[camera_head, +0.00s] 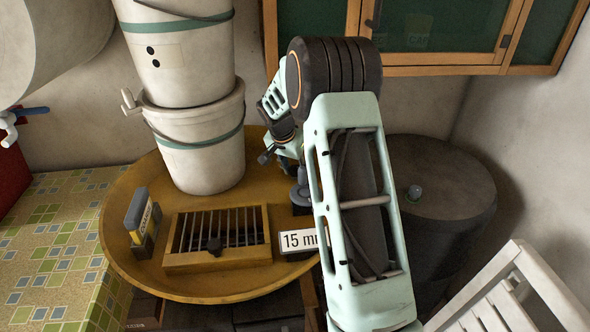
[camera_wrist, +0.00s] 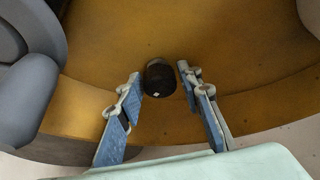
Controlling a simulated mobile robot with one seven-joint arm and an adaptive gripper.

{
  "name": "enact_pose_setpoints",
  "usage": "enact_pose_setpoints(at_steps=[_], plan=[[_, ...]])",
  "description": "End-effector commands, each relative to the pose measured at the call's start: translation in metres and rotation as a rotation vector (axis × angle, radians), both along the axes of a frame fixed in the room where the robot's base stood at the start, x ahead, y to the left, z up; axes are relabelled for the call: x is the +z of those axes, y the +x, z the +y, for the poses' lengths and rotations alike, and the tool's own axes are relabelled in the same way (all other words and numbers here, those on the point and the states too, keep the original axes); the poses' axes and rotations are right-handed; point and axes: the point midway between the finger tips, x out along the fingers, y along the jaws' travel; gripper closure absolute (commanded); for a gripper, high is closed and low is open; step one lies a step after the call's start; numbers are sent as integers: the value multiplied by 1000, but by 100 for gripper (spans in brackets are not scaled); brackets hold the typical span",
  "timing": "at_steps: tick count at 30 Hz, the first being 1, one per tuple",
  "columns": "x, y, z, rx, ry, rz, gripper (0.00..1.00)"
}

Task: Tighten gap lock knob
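In the wrist view my gripper (camera_wrist: 159,72) is open, with one blue-padded finger on each side of a black round knob (camera_wrist: 159,80) with a small white mark. Gaps show between the knob and both fingertips, and I cannot tell their height over it. In the head view my arm hides most of my gripper and the place under it. A wooden frame with metal bars (camera_head: 218,262) lies on the round yellow-brown tray (camera_head: 125,262). I cannot tell whether the two knobs are the same.
Two stacked white buckets (camera_head: 196,150) stand behind the frame. A grey and yellow block (camera_head: 142,222) is left of it. A "15 mm" sign (camera_head: 298,240) is at its right, partly behind my arm. A dark drum (camera_head: 445,190) and white chair (camera_head: 515,290) are at right.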

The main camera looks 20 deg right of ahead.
Motion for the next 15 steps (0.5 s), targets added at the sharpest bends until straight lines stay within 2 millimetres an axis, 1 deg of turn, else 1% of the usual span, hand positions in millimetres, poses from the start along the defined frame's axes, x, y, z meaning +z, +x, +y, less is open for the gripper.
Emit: enact_pose_setpoints(at_steps=[1,6,8,11,15], plan=[[0,0,0,0,0,0,74],[0,0,0,0,0,0,93],[0,0,0,0,0,0,98],[-1,0,0,-10,-1,1,98],[-5,1,1,-90,-3,0,98]])
